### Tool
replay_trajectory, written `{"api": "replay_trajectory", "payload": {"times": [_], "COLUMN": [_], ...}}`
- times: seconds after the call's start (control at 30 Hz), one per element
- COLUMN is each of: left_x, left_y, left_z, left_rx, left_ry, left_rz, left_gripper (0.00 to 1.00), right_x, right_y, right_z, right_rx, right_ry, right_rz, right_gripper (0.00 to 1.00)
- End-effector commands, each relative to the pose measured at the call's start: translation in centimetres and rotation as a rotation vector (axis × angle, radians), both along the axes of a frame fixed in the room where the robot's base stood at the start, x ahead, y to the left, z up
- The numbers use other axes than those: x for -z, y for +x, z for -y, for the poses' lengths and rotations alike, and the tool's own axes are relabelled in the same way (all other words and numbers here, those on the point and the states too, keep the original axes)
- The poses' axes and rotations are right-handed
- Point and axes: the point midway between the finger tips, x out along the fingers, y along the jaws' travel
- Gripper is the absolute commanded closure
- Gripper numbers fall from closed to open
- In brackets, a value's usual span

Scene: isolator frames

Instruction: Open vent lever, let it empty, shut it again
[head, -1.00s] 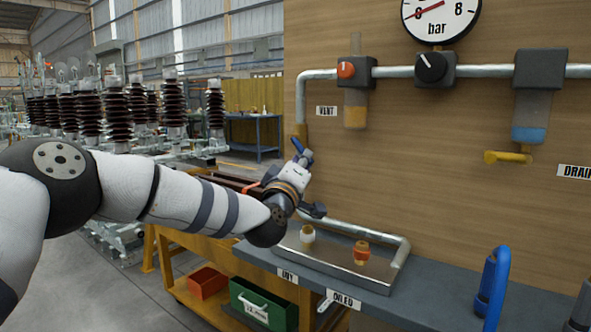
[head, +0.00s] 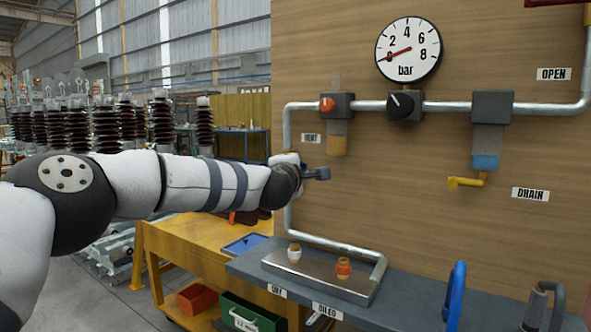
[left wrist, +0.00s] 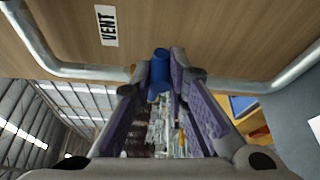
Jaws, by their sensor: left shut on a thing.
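The blue vent lever (left wrist: 160,72) sits on the vertical pipe (head: 288,127) below the VENT label (head: 311,138). My left gripper (head: 303,171) is at that pipe, with its arm reaching in level from the left. In the left wrist view the fingers (left wrist: 161,75) are closed on the blue lever, one on each side. In the head view the gripper hides most of the lever, so its angle is hard to read. The pressure gauge (head: 408,50) has its red needle low at the left, near zero. My right gripper is not in view.
A metal tray (head: 320,283) with a white-topped and an orange-topped fitting stands on the grey bench (head: 400,310) below. A yellow drain lever (head: 465,182), a black knob (head: 402,105) and a blue handle (head: 456,297) are to the right. A yellow cart (head: 190,245) stands behind the arm.

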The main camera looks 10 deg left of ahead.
Motion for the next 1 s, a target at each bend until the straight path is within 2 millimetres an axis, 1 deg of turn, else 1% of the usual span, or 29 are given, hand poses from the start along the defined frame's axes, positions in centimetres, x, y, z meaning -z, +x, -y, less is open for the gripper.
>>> {"api": "replay_trajectory", "payload": {"times": [0.2, 0.7, 0.73, 0.8, 1.0], "left_x": [-0.04, -0.08, -0.09, -0.12, -0.22], "left_y": [0.01, 0.03, 0.04, 0.04, 0.02], "left_z": [-0.01, 0.01, 0.01, 0.00, 0.01], "left_rx": [0.000, 0.000, 0.000, 0.000, -0.001], "left_ry": [-0.051, -0.066, -0.065, -0.064, -0.062], "left_rz": [-0.022, -0.027, -0.027, -0.026, -0.024], "left_gripper": [1.00, 1.00, 0.78, 0.65, 0.65], "right_x": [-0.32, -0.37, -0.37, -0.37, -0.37], "right_y": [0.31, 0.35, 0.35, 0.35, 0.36], "right_z": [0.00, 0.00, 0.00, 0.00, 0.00], "right_rx": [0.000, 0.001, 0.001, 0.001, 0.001], "right_ry": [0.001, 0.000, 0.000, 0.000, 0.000], "right_rz": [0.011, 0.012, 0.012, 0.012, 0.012], "right_gripper": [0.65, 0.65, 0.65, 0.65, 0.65]}}
